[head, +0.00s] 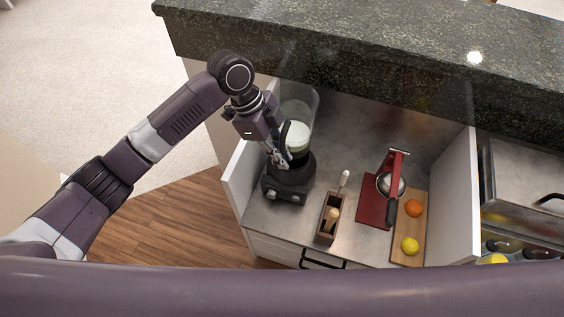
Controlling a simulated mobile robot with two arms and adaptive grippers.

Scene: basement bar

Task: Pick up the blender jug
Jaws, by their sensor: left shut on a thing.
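The blender jug (301,106) is clear, with something pale inside, and stands upright on its dark blender base (287,181) at the left end of the grey counter. My left gripper (281,161) reaches in from the upper left and is shut on the jug at its left side, low down near the base. The gripper and wrist hide part of the jug's left side. Whether the jug is seated on the base or slightly raised I cannot tell. My right gripper does not show.
Right of the blender are a wooden caddy (327,226) with tools, a red citrus press (378,200), and a cutting board (407,250) with an orange (414,208) and a lemon (409,245). A dark granite bar top (380,60) rises behind. White side panels bound the counter.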

